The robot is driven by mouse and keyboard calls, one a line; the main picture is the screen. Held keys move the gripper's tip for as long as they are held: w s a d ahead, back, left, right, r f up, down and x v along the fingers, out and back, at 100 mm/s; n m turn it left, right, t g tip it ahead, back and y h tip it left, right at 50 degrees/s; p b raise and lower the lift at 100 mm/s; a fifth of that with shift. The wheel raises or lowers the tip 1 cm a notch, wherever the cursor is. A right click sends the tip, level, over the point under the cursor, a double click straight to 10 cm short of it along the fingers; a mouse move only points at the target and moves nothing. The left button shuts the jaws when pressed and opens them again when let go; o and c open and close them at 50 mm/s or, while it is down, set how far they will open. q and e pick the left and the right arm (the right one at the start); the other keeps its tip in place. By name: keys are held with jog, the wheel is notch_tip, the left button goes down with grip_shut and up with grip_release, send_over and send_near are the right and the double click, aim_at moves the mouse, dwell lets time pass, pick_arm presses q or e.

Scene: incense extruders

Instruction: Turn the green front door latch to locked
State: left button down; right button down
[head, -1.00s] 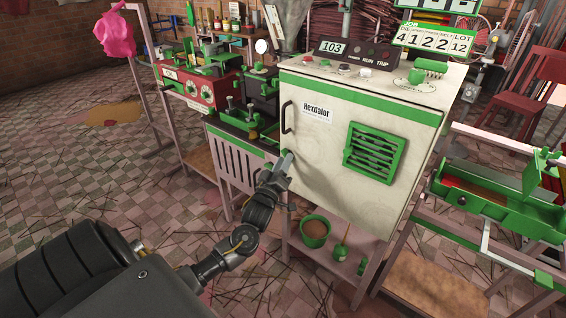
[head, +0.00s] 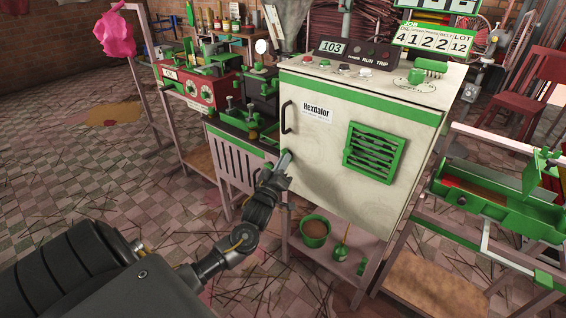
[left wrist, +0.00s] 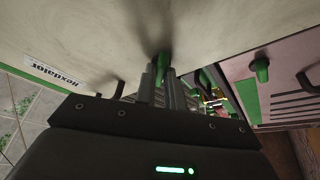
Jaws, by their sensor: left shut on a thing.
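The cream cabinet door (head: 325,125) with its Hexdalor label stands shut in the middle of the head view. My left gripper (head: 285,160) is at the lower left of that door, below the black handle (head: 289,117). In the left wrist view the fingers of my left gripper (left wrist: 158,88) are shut on the green latch (left wrist: 161,64), which sticks out from the door face. In the head view the gripper mostly hides the latch, so its turn is hard to read. My right gripper is not in view.
A green vent (head: 375,152) is on the door's right half. A control panel (head: 372,75) tops the cabinet. A green pot (head: 315,231) stands on the shelf below. A red machine (head: 190,88) is at left, and a green trough (head: 500,200) is at right.

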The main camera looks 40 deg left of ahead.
pick_arm(q)
jog(key=m+h, duration=0.3)
jog(key=m, duration=0.2)
jog(key=m+h, duration=0.3)
jog(key=m, duration=0.3)
jog(key=a+m+t+h, duration=0.1)
jog(key=m+h, duration=0.1)
jog(key=m, duration=0.3)
jog(key=shift+m+h+p, duration=0.3)
jog(key=shift+m+h, duration=0.1)
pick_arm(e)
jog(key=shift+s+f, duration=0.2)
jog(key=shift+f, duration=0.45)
pick_arm(q)
jog(key=c, duration=1.5)
grip_release()
jog(key=shift+f, duration=0.1)
